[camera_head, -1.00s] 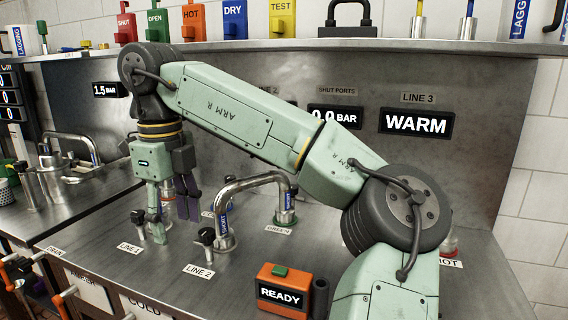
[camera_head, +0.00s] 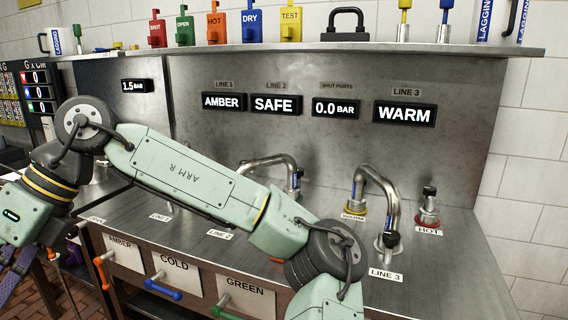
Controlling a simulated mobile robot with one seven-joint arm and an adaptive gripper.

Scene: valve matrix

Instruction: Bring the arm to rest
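My arm (camera_head: 185,178) reaches from the lower middle to the left, in front of the bench. My gripper (camera_head: 18,268) hangs at the left picture edge, low and off the bench's left front corner. No held thing shows. The metal bench (camera_head: 440,262) carries bent pipes, one behind my arm (camera_head: 270,160) and one at line 3 (camera_head: 392,205). Displays read AMBER (camera_head: 224,102), SAFE (camera_head: 275,105) and WARM (camera_head: 405,113).
A shelf (camera_head: 300,53) holds coloured tags and a black padlock-shaped block (camera_head: 346,22). Valve handles in orange (camera_head: 101,262), blue (camera_head: 165,289) and green (camera_head: 222,305) stick out of the bench front near my arm. The HOT fitting (camera_head: 429,208) stands at the right.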

